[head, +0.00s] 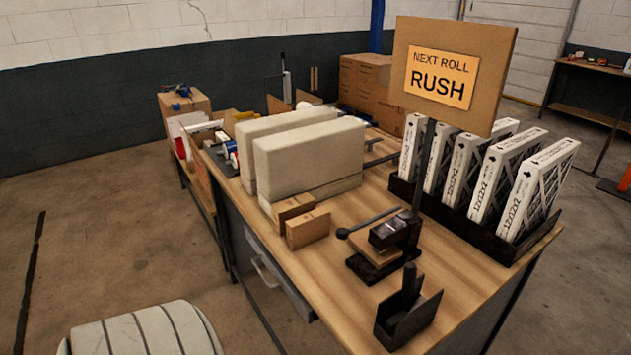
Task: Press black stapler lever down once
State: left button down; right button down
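The black stapler (395,232) stands on the wooden workbench (340,290), right of the middle in the head view. Its dark lever (372,221) runs out to the left from near the stapler's top and ends in a round knob (342,233). The lever slopes slightly down toward the knob, which hangs clear above the bench. A flat brown piece (374,248) lies in the stapler between its head and its black base. Neither of my grippers is in view, and nothing touches the lever.
A RUSH sign (441,77) on a post rises behind the stapler. A black open holder (407,308) stands in front of it, and small brown blocks (307,229) stand to its left. White-framed filters (535,186) fill a black rack at right. Two large pale blocks (310,158) stand behind.

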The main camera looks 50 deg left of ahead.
aim_at(341, 233)
jog(key=u, duration=1.25)
